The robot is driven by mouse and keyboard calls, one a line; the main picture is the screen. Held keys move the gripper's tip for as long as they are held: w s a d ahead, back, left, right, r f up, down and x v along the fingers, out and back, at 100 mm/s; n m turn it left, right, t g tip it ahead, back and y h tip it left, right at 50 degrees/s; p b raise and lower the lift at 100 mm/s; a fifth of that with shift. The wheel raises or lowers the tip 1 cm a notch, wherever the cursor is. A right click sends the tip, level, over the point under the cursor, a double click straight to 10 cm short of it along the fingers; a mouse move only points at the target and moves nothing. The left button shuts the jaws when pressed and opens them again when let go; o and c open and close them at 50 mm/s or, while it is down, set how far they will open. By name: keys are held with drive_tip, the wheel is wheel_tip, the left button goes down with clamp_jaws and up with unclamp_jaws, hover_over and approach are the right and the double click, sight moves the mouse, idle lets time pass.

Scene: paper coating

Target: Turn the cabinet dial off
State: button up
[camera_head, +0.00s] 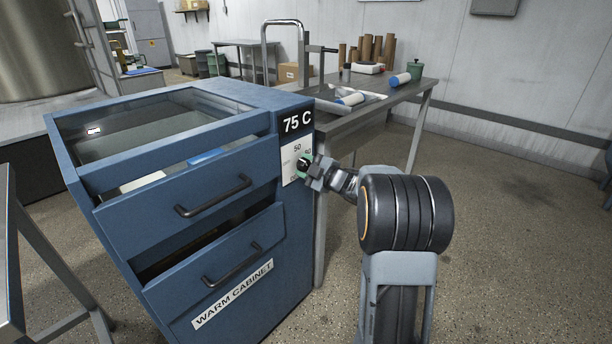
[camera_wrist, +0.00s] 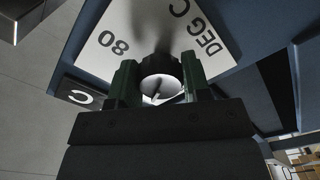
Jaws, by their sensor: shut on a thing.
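The blue warm cabinet (camera_head: 240,205) stands left of centre, with a display reading 75 C (camera_head: 297,122) at its upper front corner. Below the display is a white dial plate (camera_head: 290,165) with a black dial (camera_head: 303,164). My gripper (camera_head: 310,170) is at the dial, its fingers on either side of it. In the wrist view the round dial (camera_wrist: 160,79) sits between the two dark green fingers of my gripper (camera_wrist: 160,88), which are shut on it. A pale pointer line shows on the dial face. The plate shows 80 and DEG C; the fingers hide part of it.
Both cabinet drawers, with handles (camera_head: 215,197) and (camera_head: 238,265), stand partly pulled out. A metal table (camera_head: 375,110) with rolls and brown tubes stands behind and right of the cabinet. The floor (camera_head: 510,220) at right is clear.

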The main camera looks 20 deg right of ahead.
drive_tip(key=n+b, duration=0.4)
drive_tip(key=shift+f+n, duration=0.25)
drive_tip(key=shift+n, duration=0.05)
drive_tip(key=shift+r+n+b, duration=0.15)
drive_tip(key=shift+n+b, duration=0.95)
drive_tip(key=shift+r+n+b, duration=0.1)
drive_tip(key=shift+n+b, duration=0.95)
drive_tip(key=shift+n, duration=0.05)
drive_tip(key=shift+r, duration=0.1)
drive_tip(key=o, duration=0.9)
drive_tip(key=p+v, duration=0.3)
drive_tip(key=v, duration=1.1)
drive_tip(key=shift+w, duration=0.1)
